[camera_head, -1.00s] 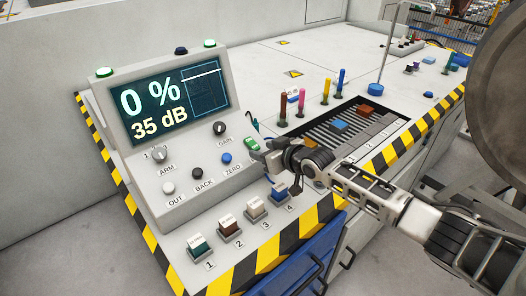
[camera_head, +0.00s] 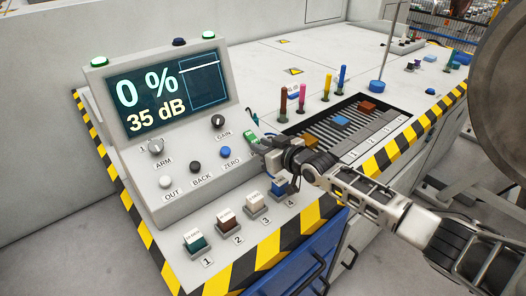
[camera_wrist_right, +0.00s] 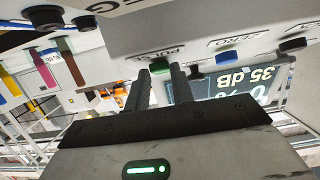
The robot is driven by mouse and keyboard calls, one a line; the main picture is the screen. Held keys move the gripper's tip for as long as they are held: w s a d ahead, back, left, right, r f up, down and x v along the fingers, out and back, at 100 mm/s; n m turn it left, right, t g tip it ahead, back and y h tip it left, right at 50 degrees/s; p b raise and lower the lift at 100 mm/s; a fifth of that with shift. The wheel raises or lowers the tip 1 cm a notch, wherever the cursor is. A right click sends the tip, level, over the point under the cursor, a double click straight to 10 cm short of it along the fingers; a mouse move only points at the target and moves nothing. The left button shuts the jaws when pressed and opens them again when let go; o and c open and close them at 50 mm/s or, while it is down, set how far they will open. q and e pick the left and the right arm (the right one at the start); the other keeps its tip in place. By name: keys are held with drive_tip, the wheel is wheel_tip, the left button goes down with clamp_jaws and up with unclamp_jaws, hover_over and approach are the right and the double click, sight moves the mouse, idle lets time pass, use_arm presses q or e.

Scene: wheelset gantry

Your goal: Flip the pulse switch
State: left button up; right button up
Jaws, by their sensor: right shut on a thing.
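The green pulse switch (camera_wrist_right: 156,65) is on the console face under a PULSE label, which appears upside down in the right wrist view. My right gripper (camera_wrist_right: 160,72) has its two dark fingers on either side of the switch and is shut on it. In the head view the gripper (camera_head: 262,150) reaches the right end of the console's lower button row, and a small green part (camera_head: 250,140) shows just behind it. The fingers and wrist hide most of the switch there. My left gripper is in neither current view.
The blue ZERO button (camera_head: 225,153) is close to the left of the gripper. The console screen (camera_head: 172,92) reads 0 % and 35 dB. Numbered buttons, including a blue one (camera_head: 279,187), stand below. A slotted tray (camera_head: 345,128) and upright coloured pegs lie beyond.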

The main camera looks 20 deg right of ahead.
drive_tip(key=shift+f+t+b, duration=0.5)
drive_tip(key=shift+b, duration=0.25)
drive_tip(key=shift+r+y, duration=0.2)
drive_tip(key=shift+y, duration=0.1)
drive_tip(key=o, duration=1)
drive_tip(key=p+v, duration=0.1)
drive_tip(key=v, duration=1.5)
drive_tip(key=shift+f+p, duration=0.1)
drive_tip(key=shift+p, duration=0.2)
